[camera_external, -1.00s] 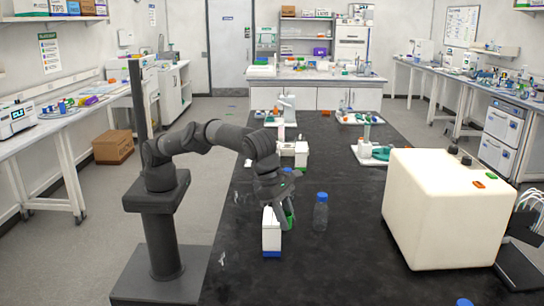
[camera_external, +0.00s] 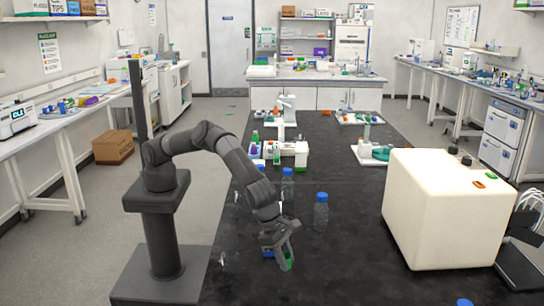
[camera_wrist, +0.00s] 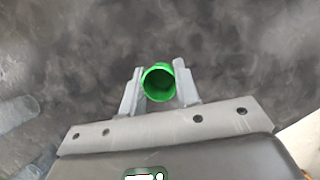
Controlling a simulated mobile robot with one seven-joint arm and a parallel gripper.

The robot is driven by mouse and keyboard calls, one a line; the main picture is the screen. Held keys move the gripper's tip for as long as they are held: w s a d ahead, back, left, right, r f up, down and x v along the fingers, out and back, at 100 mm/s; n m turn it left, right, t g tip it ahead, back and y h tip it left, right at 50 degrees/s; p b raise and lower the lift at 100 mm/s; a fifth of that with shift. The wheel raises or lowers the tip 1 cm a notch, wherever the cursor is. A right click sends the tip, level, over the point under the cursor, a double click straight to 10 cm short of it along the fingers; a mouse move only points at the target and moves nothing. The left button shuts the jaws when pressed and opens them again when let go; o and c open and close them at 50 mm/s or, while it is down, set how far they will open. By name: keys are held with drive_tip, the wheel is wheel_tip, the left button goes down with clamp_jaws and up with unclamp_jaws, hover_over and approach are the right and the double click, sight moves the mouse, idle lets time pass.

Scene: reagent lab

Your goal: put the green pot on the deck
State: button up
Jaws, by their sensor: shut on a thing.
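The green pot (camera_external: 289,259) is a small, bright green round vessel. My gripper (camera_external: 283,258) is shut on it, close to the near part of the black bench in the external view. In the wrist view the pot (camera_wrist: 160,83) sits between the two fingers, with its round open mouth showing. Dark bench top lies around it. I cannot tell whether the pot touches the bench. No part is clearly marked as the deck; a white instrument (camera_external: 300,151) with small items stands farther back on the bench.
Two blue-capped bottles (camera_external: 320,212) (camera_external: 288,186) stand beside and behind my arm. A big cream box (camera_external: 440,215) stands at the right. A blue bit (camera_external: 268,254) of a mostly hidden thing shows beside my gripper. The bench between bottles and box is clear.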

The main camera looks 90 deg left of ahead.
sight(289, 285)
drive_tip(key=shift+f, duration=3.2)
drive_tip(key=shift+f, duration=0.15)
drive_tip(key=o, duration=1)
drive_tip(key=shift+c, duration=0.2)
